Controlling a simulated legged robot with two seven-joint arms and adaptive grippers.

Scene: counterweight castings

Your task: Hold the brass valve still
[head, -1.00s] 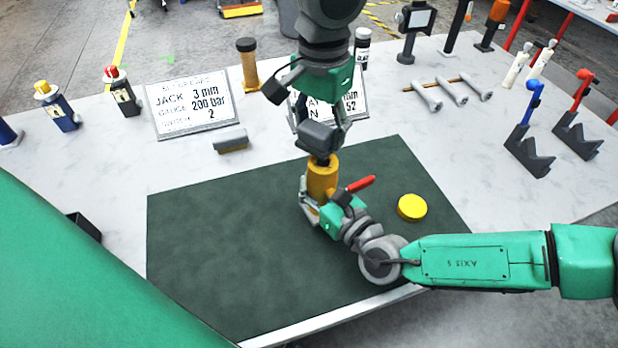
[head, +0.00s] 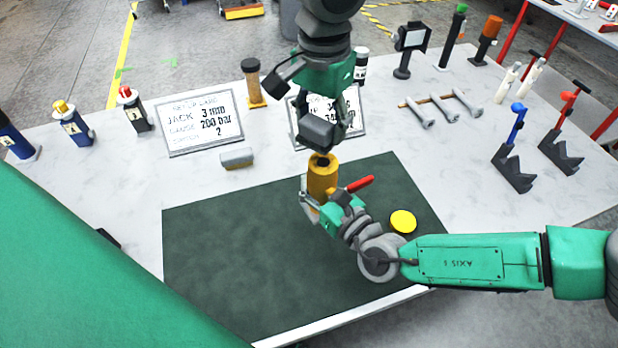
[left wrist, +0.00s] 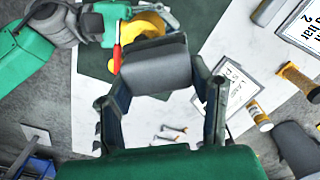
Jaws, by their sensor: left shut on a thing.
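My left gripper (head: 321,138) is directly above the valve, shut on a dark grey block (head: 317,132). In the left wrist view the block (left wrist: 155,66) sits between the fingertips and partly covers the valve (left wrist: 142,24). I cannot tell whether block and valve touch.
A yellow disc (head: 403,221) lies on the mat, right of the valve. Behind stand two setup cards (head: 201,118), a grey block (head: 237,159), pale bolts on a rack (head: 440,108) and blue and red-topped holders (head: 513,160). The mat's left part is clear.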

